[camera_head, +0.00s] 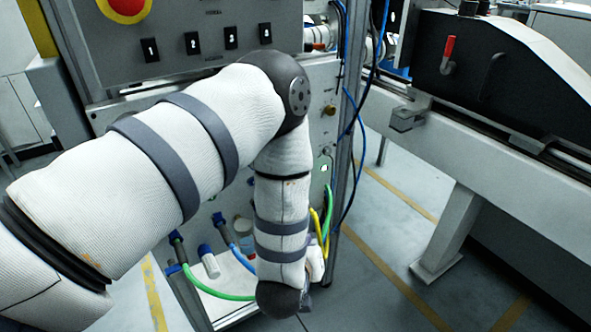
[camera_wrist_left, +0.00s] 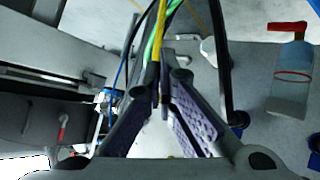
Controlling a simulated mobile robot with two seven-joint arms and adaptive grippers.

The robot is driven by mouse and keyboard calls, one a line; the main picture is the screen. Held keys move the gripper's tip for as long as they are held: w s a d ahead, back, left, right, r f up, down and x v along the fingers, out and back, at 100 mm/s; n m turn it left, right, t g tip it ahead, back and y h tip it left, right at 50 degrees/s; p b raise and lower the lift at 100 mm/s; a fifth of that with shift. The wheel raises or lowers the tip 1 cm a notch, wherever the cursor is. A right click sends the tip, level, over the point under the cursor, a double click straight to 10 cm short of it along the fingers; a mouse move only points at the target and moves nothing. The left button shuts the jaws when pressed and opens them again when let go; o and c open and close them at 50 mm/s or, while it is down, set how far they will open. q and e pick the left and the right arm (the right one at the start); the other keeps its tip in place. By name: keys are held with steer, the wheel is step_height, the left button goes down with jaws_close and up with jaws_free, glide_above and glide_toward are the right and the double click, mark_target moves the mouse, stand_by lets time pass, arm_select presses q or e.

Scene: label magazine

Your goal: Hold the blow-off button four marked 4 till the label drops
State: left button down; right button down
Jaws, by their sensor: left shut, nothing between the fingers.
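The button marked 4 (camera_head: 265,33) is a small black rocker at the right end of a row on the grey panel (camera_head: 110,62), beside buttons 3 (camera_head: 230,38), 2 (camera_head: 192,43) and 1 (camera_head: 149,50). Nothing touches button 4 in the head view. My left gripper (camera_wrist_left: 166,85) is shut and empty, its fingers pointing towards yellow and green hoses. In the head view my left arm hangs down below the panel and mostly hides the gripper, far below the button. I cannot make out a label. My right gripper is not in view.
A yellow hose (camera_wrist_left: 156,45) and blue cable (camera_wrist_left: 127,60) run near my left fingers. A bottle with a red top (camera_wrist_left: 290,85) is at the right there. A red stop button (camera_head: 125,5) sits above the row. A black machine with a red lever (camera_head: 448,50) stands right.

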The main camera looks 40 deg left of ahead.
arm_select(q)
steer(key=w+a+r+n+t+y, duration=0.1)
steer(key=w+r+n+t+y, duration=0.1)
steer(key=w+r, duration=0.4)
steer(key=shift+a+r+n+t, duration=0.3)
steer(key=shift+a+r+t, duration=0.1)
steer(key=shift+r, duration=0.15)
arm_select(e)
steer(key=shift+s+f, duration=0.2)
arm_select(q)
steer(key=w+a, duration=0.1)
steer(key=a, duration=0.3)
steer(key=w+a+b, duration=0.1)
steer(key=a, duration=0.1)
steer(key=shift+w+a, duration=0.25)
steer(key=shift+w, duration=0.1)
steer(key=shift+w+a, duration=0.3)
steer(key=shift+a, duration=0.45)
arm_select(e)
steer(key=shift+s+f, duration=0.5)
